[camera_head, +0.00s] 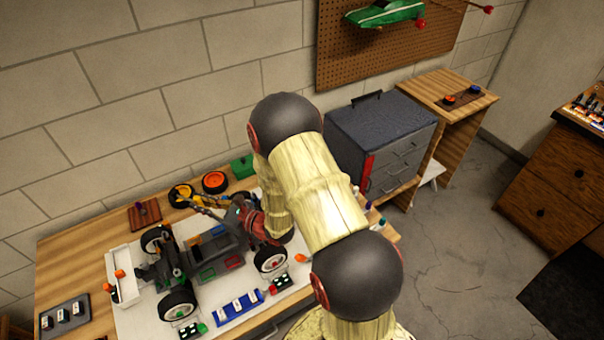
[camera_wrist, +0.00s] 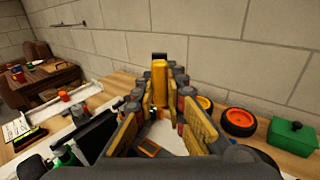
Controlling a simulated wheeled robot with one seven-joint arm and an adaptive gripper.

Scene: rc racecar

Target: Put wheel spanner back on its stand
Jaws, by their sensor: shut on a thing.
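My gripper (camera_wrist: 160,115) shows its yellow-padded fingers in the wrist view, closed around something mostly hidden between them. It appears to be the wheel spanner, but I cannot make out its outline. In the head view my arm reaches down over the right end of the RC car (camera_head: 215,250), and my fingers are largely hidden there. A small brown wooden stand (camera_head: 145,213) with a purple piece on it is on the bench behind the car. I cannot tell whether this is the spanner's stand.
The bench (camera_head: 60,270) holds orange and yellow wheels (camera_head: 214,182), a green box (camera_head: 243,166), a blue tray (camera_head: 238,308) and a dark rack (camera_head: 65,315). A grey tool chest (camera_head: 380,130) stands right of my arm. The wall closes the back. Bare wood shows at left.

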